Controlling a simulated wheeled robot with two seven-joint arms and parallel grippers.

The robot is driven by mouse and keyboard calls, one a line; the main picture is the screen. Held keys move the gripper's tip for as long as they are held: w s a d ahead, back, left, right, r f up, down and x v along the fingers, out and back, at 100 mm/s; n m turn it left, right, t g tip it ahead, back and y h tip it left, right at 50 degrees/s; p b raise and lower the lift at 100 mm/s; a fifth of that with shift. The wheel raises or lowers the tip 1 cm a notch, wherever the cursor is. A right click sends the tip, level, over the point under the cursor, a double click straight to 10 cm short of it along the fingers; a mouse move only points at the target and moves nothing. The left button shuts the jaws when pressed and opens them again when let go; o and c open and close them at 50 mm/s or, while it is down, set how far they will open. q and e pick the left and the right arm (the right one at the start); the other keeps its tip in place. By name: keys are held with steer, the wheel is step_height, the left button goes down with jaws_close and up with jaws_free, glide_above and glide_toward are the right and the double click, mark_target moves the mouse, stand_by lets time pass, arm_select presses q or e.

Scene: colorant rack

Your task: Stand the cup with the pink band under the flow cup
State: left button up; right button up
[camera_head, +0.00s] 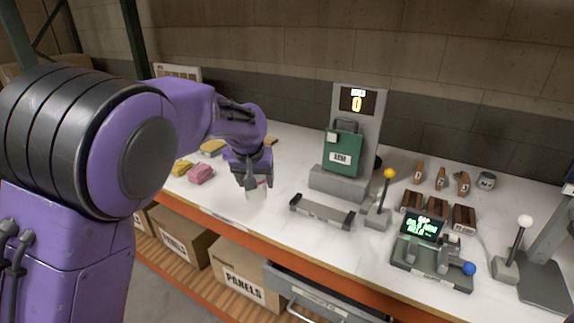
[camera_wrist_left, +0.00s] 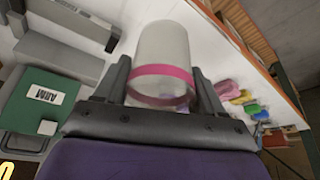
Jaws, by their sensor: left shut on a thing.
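The white cup with the pink band (camera_wrist_left: 162,60) is between the fingers of my left gripper (camera_wrist_left: 160,92), which is shut on it. The pink band lies near the gripper's palm side. In the head view the cup (camera_head: 257,194) shows below my left gripper (camera_head: 251,180), over the left part of the white table; I cannot tell whether it touches the tabletop. I cannot clearly identify the flow cup; a grey stand (camera_head: 545,285) is cut off at the right edge. My right gripper is not in view.
A grey machine with a green front panel (camera_head: 341,155) stands at mid-table. A low grey bar (camera_head: 322,211), a yellow-knobbed lever (camera_head: 379,214) and a small console (camera_head: 430,265) stand in front. Pink (camera_head: 201,173) and yellow sponge-like pieces lie left. A small grey cup (camera_head: 486,180) stands back right.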

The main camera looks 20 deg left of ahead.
arm_select(q)
steer(key=shift+r, duration=0.1)
steer(key=shift+w, duration=0.2)
steer(key=s+d+f+m+h, duration=0.1)
steer(key=s+d+f+m, duration=0.1)
steer(key=s+d+f, duration=0.3)
steer(key=s+d+f+m, duration=0.2)
steer(key=s+d+f, duration=0.3)
steer(key=d+f, duration=0.4)
steer(key=shift+d+f+h+b, duration=0.15)
steer(key=shift+d+h+b, duration=0.05)
steer(key=shift+h+b, duration=0.2)
steer(key=shift+s, duration=0.1)
